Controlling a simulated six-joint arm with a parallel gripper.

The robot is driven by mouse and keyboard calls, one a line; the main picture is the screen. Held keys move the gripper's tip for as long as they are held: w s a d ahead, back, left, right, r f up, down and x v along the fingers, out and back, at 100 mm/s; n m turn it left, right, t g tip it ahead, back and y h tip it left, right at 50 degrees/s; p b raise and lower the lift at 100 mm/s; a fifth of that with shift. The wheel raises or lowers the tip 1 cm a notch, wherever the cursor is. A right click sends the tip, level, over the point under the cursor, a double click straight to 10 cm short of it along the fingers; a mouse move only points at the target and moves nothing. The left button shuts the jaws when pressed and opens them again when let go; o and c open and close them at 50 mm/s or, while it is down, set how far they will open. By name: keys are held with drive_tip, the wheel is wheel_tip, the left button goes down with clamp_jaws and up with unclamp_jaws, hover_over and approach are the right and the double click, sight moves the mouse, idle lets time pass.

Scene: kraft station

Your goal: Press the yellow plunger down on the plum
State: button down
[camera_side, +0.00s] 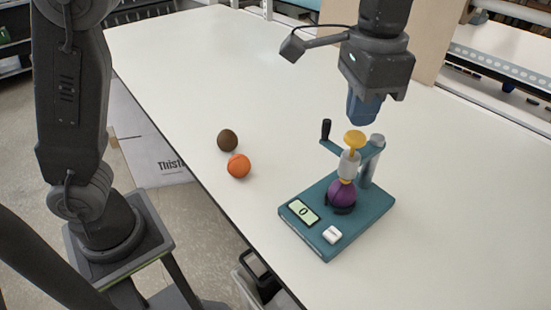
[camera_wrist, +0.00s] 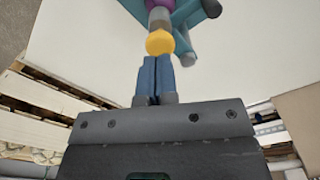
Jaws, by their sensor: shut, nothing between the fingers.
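A yellow plunger (camera_side: 355,139) tops a grey cylinder on a teal press stand (camera_side: 372,212). The purple plum (camera_side: 342,194) sits in a dark cup under the plunger's lower end. My gripper (camera_side: 362,120) is shut and empty, pointing down just above the yellow cap, with a small gap in the side view. In the wrist view the blue fingers (camera_wrist: 156,62) are together and the yellow cap (camera_wrist: 160,42) shows just beyond their tips. The plum (camera_wrist: 162,4) is only partly in that view.
The press has a display (camera_side: 303,211) reading 0, a white button (camera_side: 333,234) and a black-handled lever (camera_side: 326,130). A brown fruit (camera_side: 228,140) and an orange fruit (camera_side: 239,166) lie to the left. The white table (camera_side: 180,60) is otherwise mostly clear.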

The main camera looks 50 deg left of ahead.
sight(356, 135)
drive_tip(key=shift+f, duration=1.6)
idle(0.6)
drive_tip(key=shift+r, duration=4.05)
drive_tip(key=shift+a, duration=0.25)
drive_tip(key=s+a+f+n+t, duration=0.2)
drive_tip(key=s+a, duration=0.3)
drive_tip(key=a, duration=0.3)
drive_tip(key=s+a+f+n+t, duration=0.2)
drive_tip(key=s+a, duration=0.3)
drive_tip(key=a, duration=0.3)
drive_tip(key=s+a+f+n+t, duration=0.1)
drive_tip(key=s+a+f+n, duration=0.1)
drive_tip(key=s+a+f, duration=0.2)
wheel_tip(356, 135, down, 3)
drive_tip(key=shift+s+f+t, duration=0.1)
drive_tip(key=shift+s+t, duration=0.2)
drive_tip(key=shift+s, duration=0.95)
